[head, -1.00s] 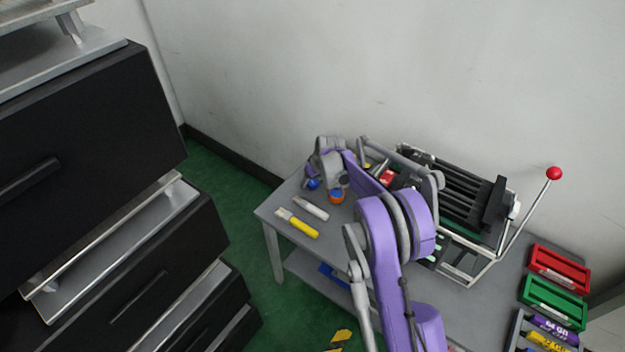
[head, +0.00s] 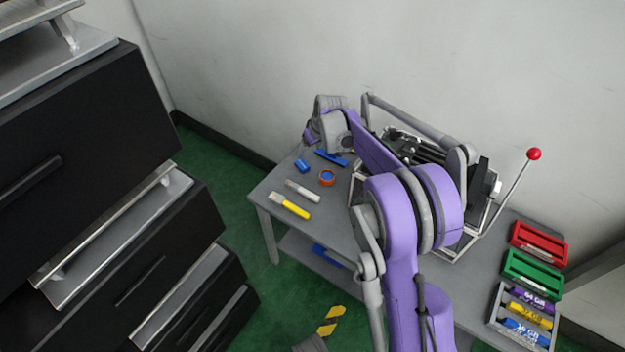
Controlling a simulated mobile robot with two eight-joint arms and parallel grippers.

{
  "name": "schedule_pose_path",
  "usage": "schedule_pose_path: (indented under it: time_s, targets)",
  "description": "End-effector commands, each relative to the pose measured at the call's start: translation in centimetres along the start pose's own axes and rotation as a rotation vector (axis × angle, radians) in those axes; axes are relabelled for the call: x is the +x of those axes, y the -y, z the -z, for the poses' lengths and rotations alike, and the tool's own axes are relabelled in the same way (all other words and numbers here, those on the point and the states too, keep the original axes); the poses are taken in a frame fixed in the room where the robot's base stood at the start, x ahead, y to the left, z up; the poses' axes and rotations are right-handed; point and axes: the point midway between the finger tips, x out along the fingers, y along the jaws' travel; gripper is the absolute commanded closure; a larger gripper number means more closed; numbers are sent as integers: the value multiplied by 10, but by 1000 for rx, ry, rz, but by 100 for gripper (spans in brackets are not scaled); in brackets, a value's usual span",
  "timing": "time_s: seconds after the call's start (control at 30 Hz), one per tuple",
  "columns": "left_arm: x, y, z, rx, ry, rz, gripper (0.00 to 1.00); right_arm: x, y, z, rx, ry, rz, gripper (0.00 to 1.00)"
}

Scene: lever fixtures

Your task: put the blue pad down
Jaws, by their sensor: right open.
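Two blue pieces lie near the far left end of the grey table (head: 380,262): a small blue block (head: 302,166) and a longer, flat blue bar (head: 331,158). I cannot tell for sure which is the blue pad. My right gripper (head: 326,132) is above and behind them, open, apart from the blue block. Its fingertips are mostly hidden by its own body, and its gap to the bar is unclear. An orange ring with a blue centre (head: 327,178) stands just in front of the bar. My left gripper is not in view.
A white marker (head: 303,191) and a yellow one (head: 290,206) lie near the table's left edge. A black lever fixture with a red-knobbed lever (head: 534,154) stands behind my right arm. Red (head: 538,244) and green (head: 532,274) trays are at right. Black drawers (head: 90,120) stand left.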

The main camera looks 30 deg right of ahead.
Motion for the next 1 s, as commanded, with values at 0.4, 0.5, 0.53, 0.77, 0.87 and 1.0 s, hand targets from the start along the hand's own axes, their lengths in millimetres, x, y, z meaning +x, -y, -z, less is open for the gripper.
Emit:
schedule_pose_path:
  time_s: [0.4, 0.5, 0.53, 0.77, 0.87, 1.0]
  targets:
    - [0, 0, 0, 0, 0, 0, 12, -80, 94, -62, -5, 12, 4, 29]
    - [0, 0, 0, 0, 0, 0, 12, -107, 126, -100, -5, 14, 3, 29]
    - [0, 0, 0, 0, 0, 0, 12, -114, 136, -113, -5, 14, 3, 29]
    - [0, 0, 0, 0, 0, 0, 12, -148, 186, -220, -5, 11, 2, 29]
    - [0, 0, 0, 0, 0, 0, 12, -151, 198, -262, -5, 9, 2, 29]
    - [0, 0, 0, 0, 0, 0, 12, -151, 206, -300, -3, 5, 2, 29]
